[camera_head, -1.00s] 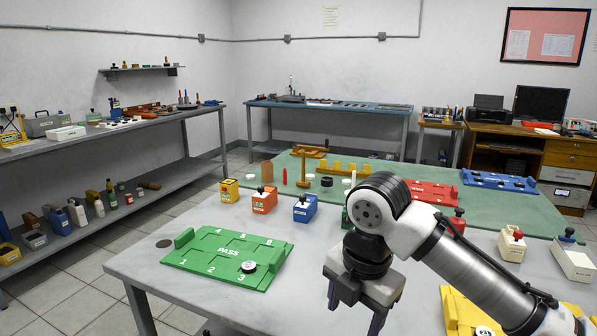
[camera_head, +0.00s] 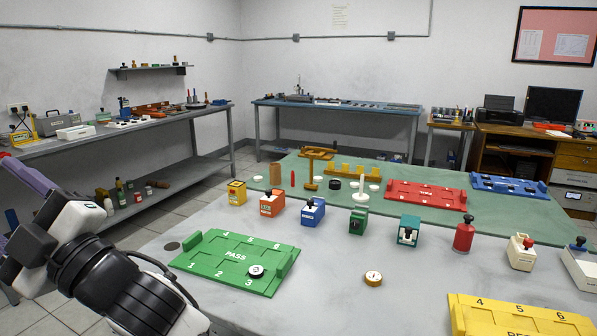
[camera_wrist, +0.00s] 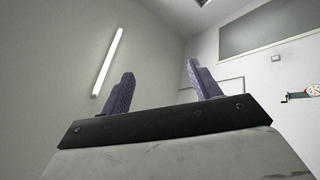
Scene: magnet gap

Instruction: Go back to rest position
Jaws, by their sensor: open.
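My gripper shows in the wrist view (camera_wrist: 160,92) with its two purple fingers spread apart and nothing between them. It points up toward the wall and ceiling. In the head view my arm is folded at the lower left, and a purple finger (camera_head: 28,178) shows at the left edge, well away from the table. The green PASS tray (camera_head: 222,281) lies on the near table at left, with a round black-and-white piece (camera_head: 256,271) by its number 3. A round tan-and-white piece (camera_head: 373,278) lies on the bare tabletop.
A row of small blocks, including yellow (camera_head: 237,193), orange (camera_head: 272,204) and blue (camera_head: 313,212), stands along the grey table. A yellow tray (camera_head: 515,318) is at lower right. Red (camera_head: 425,194) and blue (camera_head: 510,186) trays lie behind on a green mat (camera_head: 540,210).

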